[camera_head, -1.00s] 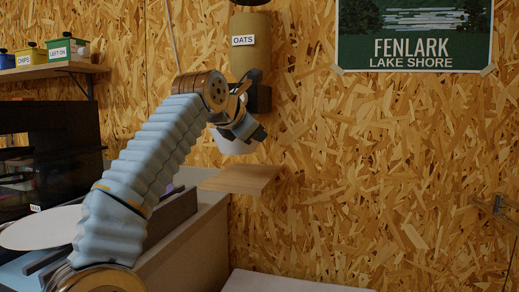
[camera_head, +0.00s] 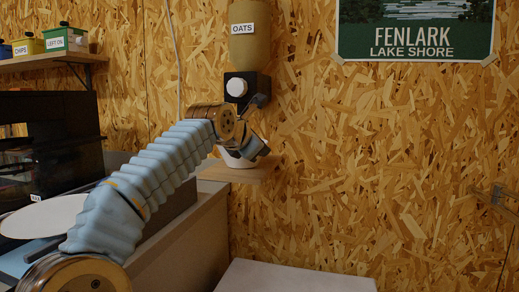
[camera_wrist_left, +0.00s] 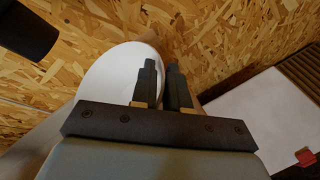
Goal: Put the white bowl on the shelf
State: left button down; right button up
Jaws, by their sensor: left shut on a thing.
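The white bowl (camera_head: 232,160) is at the small wooden shelf (camera_head: 250,177) on the wall, below the oats dispenser (camera_head: 250,48). My left gripper (camera_head: 252,149) is shut on the bowl and partly hides it. The bowl looks upright and low over the shelf board; I cannot tell whether it touches. In the left wrist view, my gripper's two dark fingers (camera_wrist_left: 164,84) pinch the bowl's rim, and the white bowl (camera_wrist_left: 112,80) fills the area to their left. My right gripper is not in view.
The dispenser's black outlet with a white knob (camera_head: 237,87) hangs just above the bowl. A white plate (camera_head: 45,216) lies at the left. A higher shelf (camera_head: 50,62) holds labelled bins. A pale surface (camera_head: 295,277) is at the bottom.

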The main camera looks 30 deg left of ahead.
pick_arm(q)
jog(key=c, duration=1.1)
grip_release()
jog(key=shift+f, duration=0.1)
jog(key=b+v, duration=0.1)
jog(key=v, duration=1.1)
